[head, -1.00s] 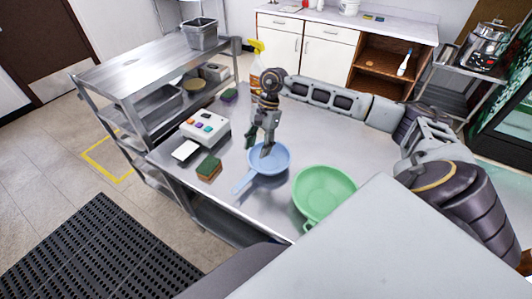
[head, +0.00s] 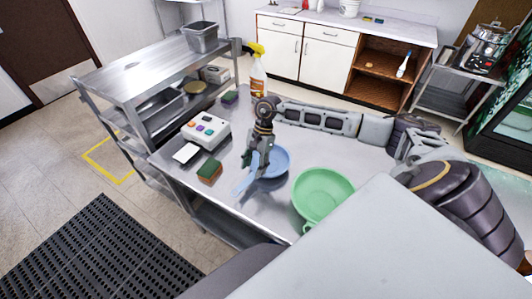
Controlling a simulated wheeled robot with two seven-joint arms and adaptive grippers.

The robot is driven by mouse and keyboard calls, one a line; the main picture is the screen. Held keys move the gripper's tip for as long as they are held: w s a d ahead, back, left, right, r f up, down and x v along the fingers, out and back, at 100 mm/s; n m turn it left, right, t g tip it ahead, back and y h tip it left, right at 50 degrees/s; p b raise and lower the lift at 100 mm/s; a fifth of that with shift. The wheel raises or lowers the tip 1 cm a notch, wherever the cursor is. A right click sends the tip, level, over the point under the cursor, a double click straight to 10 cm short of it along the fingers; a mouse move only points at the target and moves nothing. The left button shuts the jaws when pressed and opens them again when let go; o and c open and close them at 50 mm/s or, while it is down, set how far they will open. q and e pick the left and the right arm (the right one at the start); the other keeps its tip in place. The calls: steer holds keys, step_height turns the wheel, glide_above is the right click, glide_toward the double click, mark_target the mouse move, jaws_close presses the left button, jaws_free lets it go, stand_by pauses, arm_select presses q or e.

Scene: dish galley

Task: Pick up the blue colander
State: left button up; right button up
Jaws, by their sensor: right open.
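The blue colander (head: 279,163) is a shallow round bowl with a handle that points to the lower left. It sits on the steel table (head: 225,215), left of a green colander (head: 323,193). My right gripper (head: 255,171) is open, pointing down over the left side of the blue colander, near where the handle joins the rim. It covers part of the rim and handle. I cannot tell whether its fingers touch the colander. My left gripper does not show.
A green and brown sponge (head: 209,171), a white card (head: 186,153), a box with coloured buttons (head: 206,130) and a yellow-topped spray bottle (head: 258,75) stand on the table. A steel shelf rack (head: 130,75) borders the left side.

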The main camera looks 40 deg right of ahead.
mark_target(251, 177)
steer(key=shift+f, duration=0.15)
steer(key=shift+p+x, duration=0.65)
steer(key=shift+x, duration=1.95)
jaws_close()
step_height(251, 177, up, 8)
steer(key=shift+r+b, duration=0.2)
steer(key=shift+b, duration=0.95)
steer(key=shift+r, duration=0.8)
